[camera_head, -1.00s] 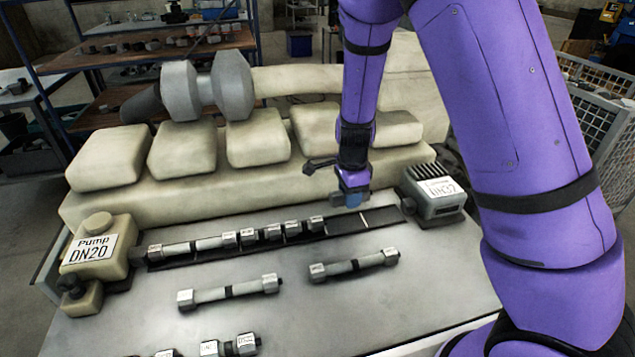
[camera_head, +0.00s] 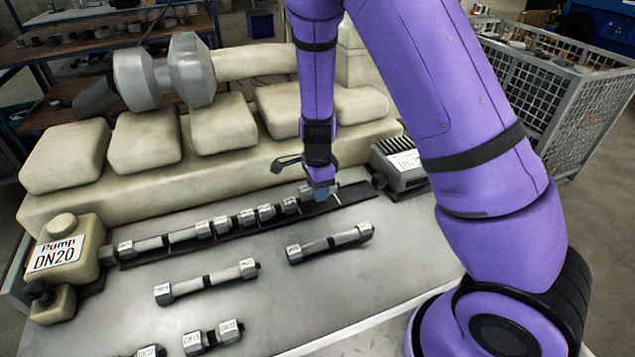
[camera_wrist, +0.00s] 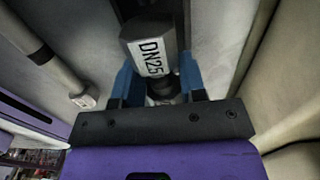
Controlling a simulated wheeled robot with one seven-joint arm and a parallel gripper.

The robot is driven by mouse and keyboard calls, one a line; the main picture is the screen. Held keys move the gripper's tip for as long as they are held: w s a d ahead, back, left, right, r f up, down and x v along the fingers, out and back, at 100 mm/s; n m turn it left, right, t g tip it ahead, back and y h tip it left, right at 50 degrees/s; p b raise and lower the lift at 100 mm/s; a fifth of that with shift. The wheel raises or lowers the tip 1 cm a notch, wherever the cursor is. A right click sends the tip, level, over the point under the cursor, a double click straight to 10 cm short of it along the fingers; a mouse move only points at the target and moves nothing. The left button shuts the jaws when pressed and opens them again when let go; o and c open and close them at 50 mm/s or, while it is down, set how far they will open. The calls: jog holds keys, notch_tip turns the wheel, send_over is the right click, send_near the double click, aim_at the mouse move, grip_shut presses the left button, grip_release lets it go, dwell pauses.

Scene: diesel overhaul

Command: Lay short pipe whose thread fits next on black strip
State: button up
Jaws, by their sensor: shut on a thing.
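The black strip (camera_head: 358,193) runs along the table from the pump marked DN20 (camera_head: 62,256) toward a grey finned box (camera_head: 400,163). Pipes and short fittings (camera_head: 248,217) lie in a row on its left and middle part. My gripper (camera_head: 320,191) is over the strip just right of that row. In the wrist view my gripper (camera_wrist: 158,88) has its blue fingers shut on a grey short pipe marked DN25 (camera_wrist: 152,50). The strip lies under the short pipe. I cannot tell whether the pipe touches it. In the head view the gripper mostly hides the pipe.
Two longer pipes lie in front of the strip, one at the left (camera_head: 207,283) and one at the middle (camera_head: 330,243). Short fittings (camera_head: 213,338) lie at the front edge. The cream engine block (camera_head: 190,180) stands close behind the strip. A wire crate (camera_head: 540,90) stands right.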

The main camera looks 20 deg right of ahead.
jog(key=shift+f, duration=1.3)
jog(key=shift+f, duration=0.2)
jog(key=o, duration=1.1)
jog(key=shift+o, duration=0.2)
notch_tip(320, 180, up, 11)
jog(key=shift+f, duration=0.1)
